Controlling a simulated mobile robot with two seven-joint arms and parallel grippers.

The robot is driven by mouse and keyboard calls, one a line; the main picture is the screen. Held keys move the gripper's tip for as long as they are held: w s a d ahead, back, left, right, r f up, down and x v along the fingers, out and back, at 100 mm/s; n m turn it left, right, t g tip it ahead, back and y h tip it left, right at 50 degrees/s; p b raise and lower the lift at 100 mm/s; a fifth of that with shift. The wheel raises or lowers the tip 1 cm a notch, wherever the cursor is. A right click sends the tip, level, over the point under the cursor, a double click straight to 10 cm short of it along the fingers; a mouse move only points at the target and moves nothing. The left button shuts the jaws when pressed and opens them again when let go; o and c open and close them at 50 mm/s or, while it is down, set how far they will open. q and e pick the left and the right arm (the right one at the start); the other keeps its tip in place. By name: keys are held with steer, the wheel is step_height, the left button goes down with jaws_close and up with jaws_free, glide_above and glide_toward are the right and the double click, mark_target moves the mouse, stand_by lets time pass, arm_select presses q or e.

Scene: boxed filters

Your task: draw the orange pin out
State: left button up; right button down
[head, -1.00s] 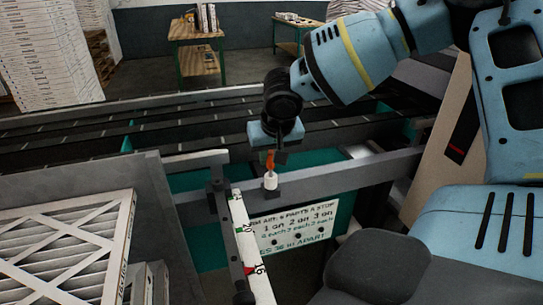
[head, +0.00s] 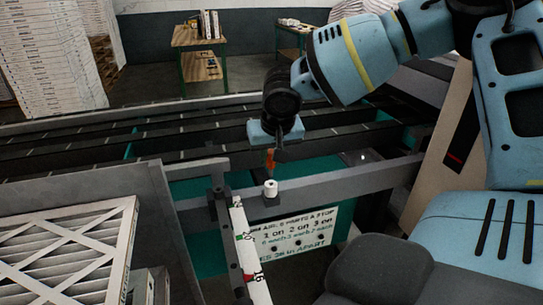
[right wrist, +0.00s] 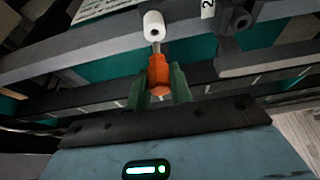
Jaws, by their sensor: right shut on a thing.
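The orange pin (head: 270,160) is upright in the jaws of my right gripper (head: 272,152), above the white sleeve (head: 270,188) on the grey rail. In the right wrist view the green fingers of my right gripper (right wrist: 162,88) are shut on the orange handle (right wrist: 158,72). A thin grey shaft shows between the handle and the white sleeve (right wrist: 153,25). The sleeve's round opening is visible. I cannot tell whether the shaft's tip is clear of the sleeve. My left gripper is not in view.
A white measuring strip (head: 248,255) runs towards me beside the sleeve. A printed sign (head: 295,232) hangs below the rail. Boxed filters (head: 65,255) stand at the left. Dark conveyor rails (head: 90,160) cross behind.

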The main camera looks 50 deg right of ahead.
mark_target(271, 151)
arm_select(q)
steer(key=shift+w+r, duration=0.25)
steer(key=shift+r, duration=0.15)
arm_select(e)
steer(key=shift+r, duration=0.75)
steer(key=shift+r+p, duration=0.95)
steer(key=shift+r, duration=1.35)
steer(key=shift+r+p, duration=0.45)
steer(key=shift+r, duration=1.65)
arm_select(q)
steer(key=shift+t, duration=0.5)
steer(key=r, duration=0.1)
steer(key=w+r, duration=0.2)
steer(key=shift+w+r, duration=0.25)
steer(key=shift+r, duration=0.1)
